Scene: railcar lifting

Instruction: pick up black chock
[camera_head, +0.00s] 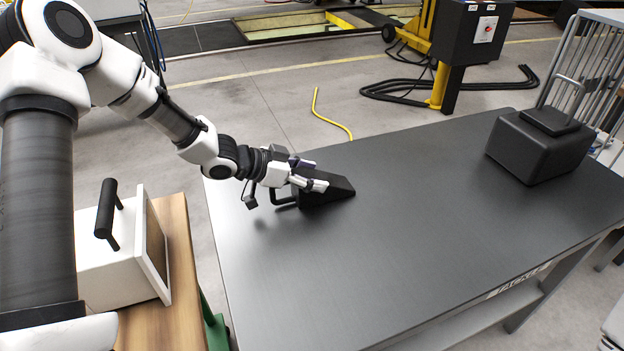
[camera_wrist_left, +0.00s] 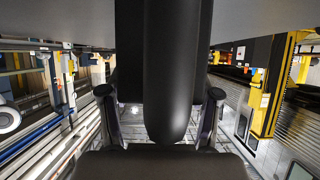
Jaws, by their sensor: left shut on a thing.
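The black chock (camera_head: 335,189) is a dark wedge near the left end of the grey table. A loop handle (camera_head: 283,198) sticks out at its left. My left gripper (camera_head: 313,175) is shut on the chock from the left side, its pale fingers lying along it. In the left wrist view a dark rounded part of the chock (camera_wrist_left: 175,75) fills the middle between the fingers (camera_wrist_left: 160,108). The chock sits at the tabletop; I cannot tell whether it touches it. My right gripper is out of view.
A large black block (camera_head: 541,146) with a top handle stands at the table's (camera_head: 420,230) far right. The tabletop between is clear. A white case (camera_head: 120,262) with a black handle rests on a wooden surface (camera_head: 178,265) at lower left. A yellow hose lies on the floor behind.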

